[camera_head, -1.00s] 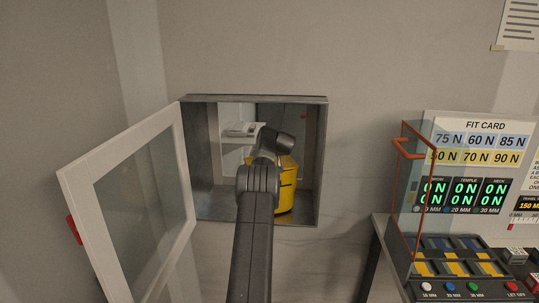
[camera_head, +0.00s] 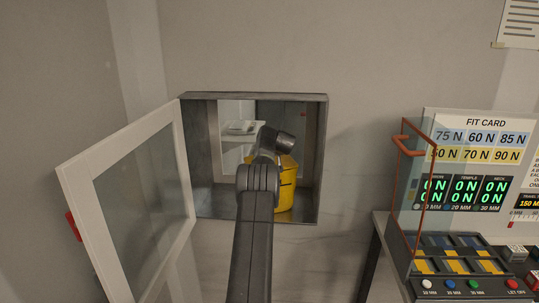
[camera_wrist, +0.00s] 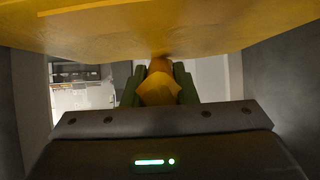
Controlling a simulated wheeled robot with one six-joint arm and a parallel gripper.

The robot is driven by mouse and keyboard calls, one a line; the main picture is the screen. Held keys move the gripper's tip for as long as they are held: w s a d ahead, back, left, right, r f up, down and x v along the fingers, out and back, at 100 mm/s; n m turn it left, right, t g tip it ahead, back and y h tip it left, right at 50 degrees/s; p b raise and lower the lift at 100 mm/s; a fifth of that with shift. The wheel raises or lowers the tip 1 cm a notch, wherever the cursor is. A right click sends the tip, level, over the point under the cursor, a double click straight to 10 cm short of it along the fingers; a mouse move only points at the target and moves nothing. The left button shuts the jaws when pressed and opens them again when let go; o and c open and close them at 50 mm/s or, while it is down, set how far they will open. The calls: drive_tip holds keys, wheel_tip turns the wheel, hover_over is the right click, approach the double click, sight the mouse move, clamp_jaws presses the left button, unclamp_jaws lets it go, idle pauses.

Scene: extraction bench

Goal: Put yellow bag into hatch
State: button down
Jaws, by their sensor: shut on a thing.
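The yellow bag (camera_head: 287,190) is inside the open wall hatch (camera_head: 322,150), partly hidden behind my arm. In the wrist view the bag (camera_wrist: 160,35) spans the top of the picture, and a gathered yellow part of it lies between the green fingers. My gripper (camera_wrist: 158,82) is shut on that part. In the head view my wrist hides the fingers. The bag looks upright and close to the hatch floor; whether it touches the floor cannot be told.
The hatch's glazed white door (camera_head: 78,185) with a red handle (camera_head: 73,226) stands open at the left. A white shelf (camera_head: 238,137) shows deeper through the hatch. At the right is a bench with a clear red-edged guard (camera_head: 412,190), buttons and a fit card (camera_head: 480,125).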

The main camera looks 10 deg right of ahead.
idle(0.3)
drive_tip(key=c, duration=1.1)
unclamp_jaws()
drive_tip(key=shift+f, duration=0.35)
drive_tip(key=shift+r+b+v, duration=0.25)
drive_tip(key=shift+b+v, duration=2.5)
drive_tip(key=shift+v, duration=4.35)
